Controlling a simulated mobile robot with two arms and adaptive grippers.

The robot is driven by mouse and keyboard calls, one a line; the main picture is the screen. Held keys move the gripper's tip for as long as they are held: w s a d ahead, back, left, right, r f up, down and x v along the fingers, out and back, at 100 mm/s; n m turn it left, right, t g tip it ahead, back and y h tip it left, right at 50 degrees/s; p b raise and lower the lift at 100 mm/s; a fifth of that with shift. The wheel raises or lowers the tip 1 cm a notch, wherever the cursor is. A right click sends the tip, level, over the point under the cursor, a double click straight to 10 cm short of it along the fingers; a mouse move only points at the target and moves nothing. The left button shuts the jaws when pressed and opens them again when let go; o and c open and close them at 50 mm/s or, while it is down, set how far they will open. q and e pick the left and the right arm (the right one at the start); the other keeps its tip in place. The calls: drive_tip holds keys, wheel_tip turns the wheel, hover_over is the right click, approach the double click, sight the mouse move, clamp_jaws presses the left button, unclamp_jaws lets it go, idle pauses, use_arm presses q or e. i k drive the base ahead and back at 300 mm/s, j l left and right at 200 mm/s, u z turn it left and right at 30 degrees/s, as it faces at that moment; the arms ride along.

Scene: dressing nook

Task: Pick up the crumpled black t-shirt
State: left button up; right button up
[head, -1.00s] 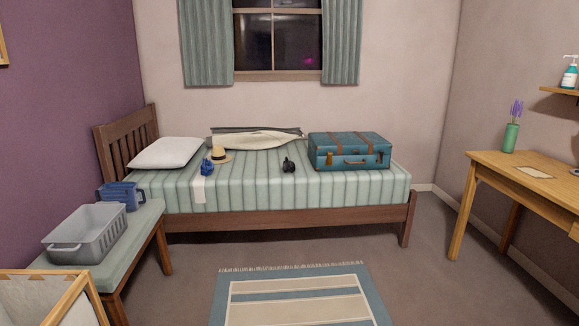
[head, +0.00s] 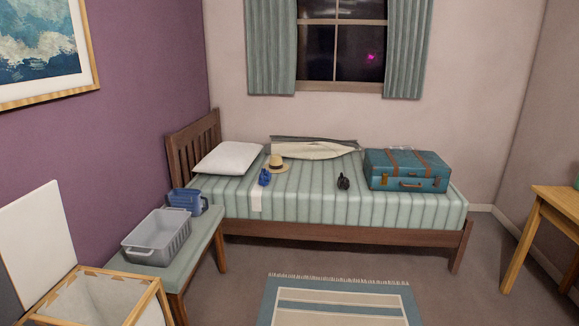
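A small crumpled black item (head: 343,181), which looks like the black t-shirt, lies on the striped bed (head: 310,205), left of the blue suitcase and near the bed's front edge. It is small in the head view, so its folds are hard to make out. Nothing covers it. Neither of my grippers shows in the head view.
A blue suitcase (head: 408,172), a straw hat (head: 277,164), a blue crumpled item (head: 264,178) and a pillow (head: 228,158) are on the bed. A bench (head: 190,268) with a grey basket (head: 158,240) and an open hamper (head: 98,296) stand left. Floor around the rug (head: 335,304) is clear.

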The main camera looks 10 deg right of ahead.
sight(342, 182)
drive_tip(key=i+l+z, duration=0.3)
drive_tip(key=i, duration=0.45)
drive_tip(key=i+z, duration=0.3)
drive_tip(key=i, duration=0.45)
drive_tip(key=i+j, duration=0.1)
drive_tip(key=i, duration=1.8)
